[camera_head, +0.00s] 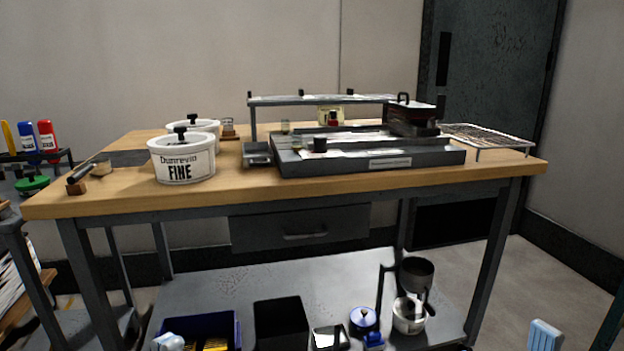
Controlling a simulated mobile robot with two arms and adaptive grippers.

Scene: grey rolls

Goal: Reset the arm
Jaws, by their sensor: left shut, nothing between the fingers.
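My left gripper (170,343) shows only in part at the bottom edge, left of the middle, low in front of the workbench. It is shut and empty; most of it and its arm are cut off by the frame. A pale blue ridged piece (545,335) at the bottom right looks like part of my right gripper. Its fingers cannot be made out. Neither piece appears to touch anything on the bench.
The wooden workbench (110,204) carries a white "FINE" tub (183,158), a grey tray (375,159) and a wire rack (490,138). On the lower shelf (240,284) are a blue bin (228,325), a black bin (281,325) and pots. Bottles (47,135) stand at far left.

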